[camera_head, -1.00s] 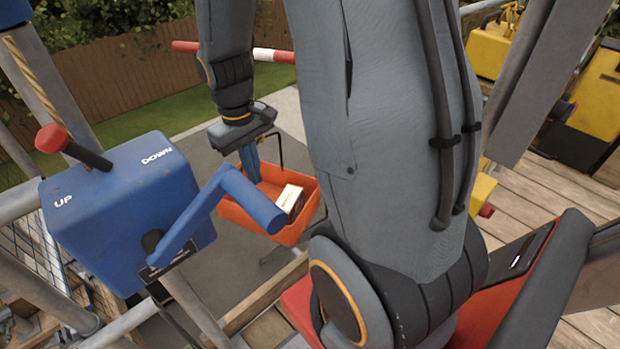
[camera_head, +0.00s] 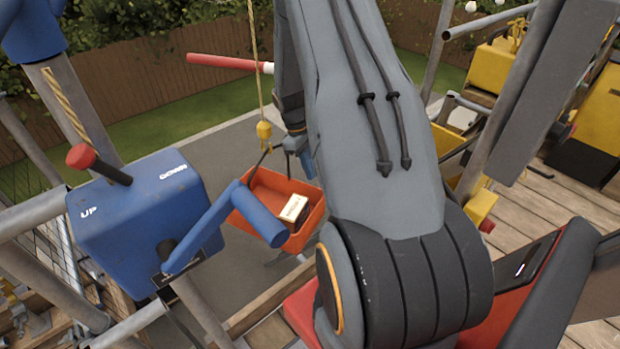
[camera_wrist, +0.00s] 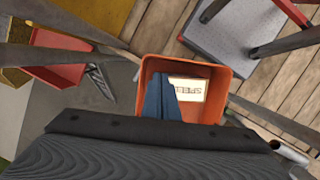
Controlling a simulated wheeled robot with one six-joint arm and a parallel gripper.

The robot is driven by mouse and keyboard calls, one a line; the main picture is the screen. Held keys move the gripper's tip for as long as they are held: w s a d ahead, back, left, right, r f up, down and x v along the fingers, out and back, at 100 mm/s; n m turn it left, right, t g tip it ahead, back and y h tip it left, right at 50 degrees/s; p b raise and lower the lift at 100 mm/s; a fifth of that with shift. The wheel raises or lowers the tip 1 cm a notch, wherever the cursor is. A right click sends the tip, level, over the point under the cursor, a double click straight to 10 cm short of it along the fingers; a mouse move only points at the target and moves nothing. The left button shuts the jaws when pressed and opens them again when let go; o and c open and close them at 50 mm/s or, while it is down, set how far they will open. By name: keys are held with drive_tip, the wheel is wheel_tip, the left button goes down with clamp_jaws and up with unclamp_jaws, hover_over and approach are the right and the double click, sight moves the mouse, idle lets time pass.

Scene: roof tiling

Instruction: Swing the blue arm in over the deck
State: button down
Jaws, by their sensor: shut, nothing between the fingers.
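A blue fitting (camera_head: 32,32) tops a grey post at the upper left in the head view; it may be part of the blue arm, whose length is out of frame. A rope (camera_head: 253,50) hangs from above with a yellow weight (camera_head: 264,130) just above an orange tub (camera_head: 318,217). The tub holds a pale box (camera_head: 293,209) and also shows in the wrist view (camera_wrist: 226,97). My gripper (camera_wrist: 160,98) has its blue fingers together, empty, appearing over the tub. In the head view my arm mostly hides it.
A blue winch box (camera_head: 125,215) with a red-knobbed lever (camera_head: 82,157) and blue crank (camera_head: 212,225) stands at left. The wooden deck (camera_head: 560,205) lies at right, with grey posts and yellow equipment (camera_head: 495,68) beyond. A red-and-white bar (camera_head: 225,63) spans the back.

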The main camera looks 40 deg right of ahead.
drive_tip(key=p+x, duration=0.2)
drive_tip(key=x, duration=0.6)
drive_tip(key=shift+s+f, duration=0.1)
drive_tip(key=shift+f, duration=0.25)
drive_tip(key=s+m+p, duration=0.1)
drive_tip(key=s+p, duration=0.1)
drive_tip(key=s, duration=0.4)
drive_tip(key=shift+s+d+m, duration=0.25)
drive_tip(key=shift+s+m, duration=0.05)
drive_tip(key=shift+r, duration=0.1)
